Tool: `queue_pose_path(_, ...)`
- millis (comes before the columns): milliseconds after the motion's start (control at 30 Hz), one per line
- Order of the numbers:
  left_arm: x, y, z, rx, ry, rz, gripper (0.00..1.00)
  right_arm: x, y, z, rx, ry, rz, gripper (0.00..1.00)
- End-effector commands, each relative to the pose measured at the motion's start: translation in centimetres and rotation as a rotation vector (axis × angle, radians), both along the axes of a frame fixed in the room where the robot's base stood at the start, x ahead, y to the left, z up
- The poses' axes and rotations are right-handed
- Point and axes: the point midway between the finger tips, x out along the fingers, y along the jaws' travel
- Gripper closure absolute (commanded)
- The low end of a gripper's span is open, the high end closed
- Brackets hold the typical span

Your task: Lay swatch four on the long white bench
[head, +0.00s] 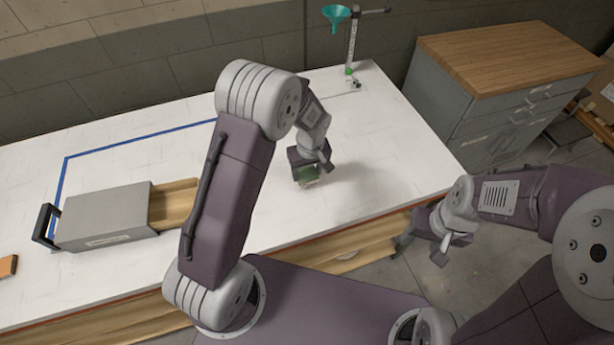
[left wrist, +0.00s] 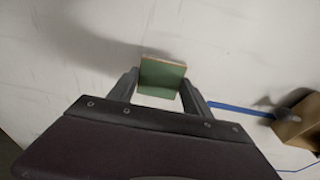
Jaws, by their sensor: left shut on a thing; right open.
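The swatch (left wrist: 161,77) is a small square green tile with a pale edge. In the left wrist view it sits between the fingers of my left gripper (left wrist: 162,88), which is shut on it. My right gripper (head: 433,252) is open and empty, beyond the bench's front right edge, above the floor.
A grey case (head: 105,218) with a black handle and a wooden part stands on the left of the bench, by blue tape (head: 130,140). A stand with a teal funnel (head: 336,15) is at the back right. A wood-topped drawer cabinet (head: 500,60) stands right. Bench around the swatch is clear.

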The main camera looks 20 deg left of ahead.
Motion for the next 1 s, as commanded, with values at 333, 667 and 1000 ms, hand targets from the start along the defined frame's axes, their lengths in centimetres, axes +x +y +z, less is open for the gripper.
queue_pose_path(333,-0.1,-0.1,-3.5,0.000,0.002,0.000,0.82,0.0,0.0,0.3,0.000,0.000,0.000,0.46)
queue_pose_path(667,-0.1,-0.1,-3.8,0.000,0.002,0.000,0.21,0.0,0.0,0.0,0.000,0.000,0.000,0.46)
queue_pose_path(1000,-0.1,-0.1,-3.4,0.000,0.002,0.000,0.21,0.0,0.0,0.4,0.000,0.000,0.000,0.46)
